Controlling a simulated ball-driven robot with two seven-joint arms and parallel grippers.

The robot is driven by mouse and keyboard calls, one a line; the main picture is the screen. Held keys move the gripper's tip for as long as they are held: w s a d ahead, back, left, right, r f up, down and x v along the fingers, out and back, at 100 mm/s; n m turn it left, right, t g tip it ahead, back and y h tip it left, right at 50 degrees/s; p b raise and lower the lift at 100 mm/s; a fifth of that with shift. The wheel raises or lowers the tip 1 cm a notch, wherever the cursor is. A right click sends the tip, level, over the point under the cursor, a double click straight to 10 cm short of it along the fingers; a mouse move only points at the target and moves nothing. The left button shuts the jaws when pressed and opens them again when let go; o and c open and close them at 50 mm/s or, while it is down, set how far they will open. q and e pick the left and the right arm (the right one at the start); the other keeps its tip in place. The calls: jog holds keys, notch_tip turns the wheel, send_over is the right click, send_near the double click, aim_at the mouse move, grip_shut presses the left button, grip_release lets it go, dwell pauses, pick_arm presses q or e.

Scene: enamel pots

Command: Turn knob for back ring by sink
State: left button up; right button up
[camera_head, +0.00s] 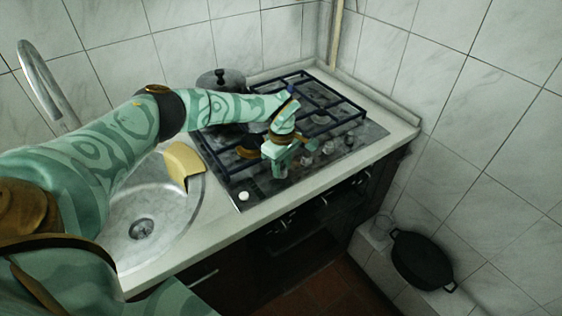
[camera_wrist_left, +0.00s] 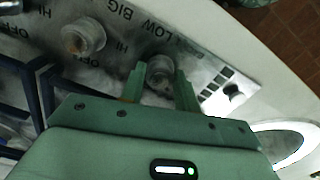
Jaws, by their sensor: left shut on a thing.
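The hob (camera_head: 228,182) has a row of knobs along its front edge. My left gripper (camera_head: 280,172) is lowered at the sink end of this row and hides the knob there in the head view. In the left wrist view, my left gripper (camera_wrist_left: 163,90) is shut on this pale round knob (camera_wrist_left: 160,72), one finger on each side. Another knob (camera_wrist_left: 82,38) stands beside it, free, with printed HI, OFF and LOW marks around. In the head view, more free knobs (camera_head: 327,147) run to the right. I cannot read which ring the held knob serves. My right gripper is not in view.
A dark lidded pot (camera_head: 220,78) stands at the back left of the hob, partly behind my left arm. Dark pan supports (camera_head: 335,104) rise behind the knobs. A black pan (camera_head: 422,260) is low at right.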

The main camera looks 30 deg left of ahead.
pick_arm(q)
jog(key=n+p, duration=0.2)
jog(key=n, duration=0.4)
jog(key=shift+r+p, duration=0.2)
jog(key=shift+p, duration=0.15)
jog(key=n+p, duration=0.1)
jog(key=n, duration=0.3)
jog(key=n+p, duration=0.1)
jog(key=n, duration=0.2)
jog(key=shift+n, duration=0.4)
jog(key=n+p, duration=0.2)
jog(key=n, duration=0.3)
jog(key=shift+f+n+p, duration=0.1)
jog(key=shift+n+p, duration=0.45)
jog(key=shift+n, duration=1.85)
jog(key=o, duration=1)
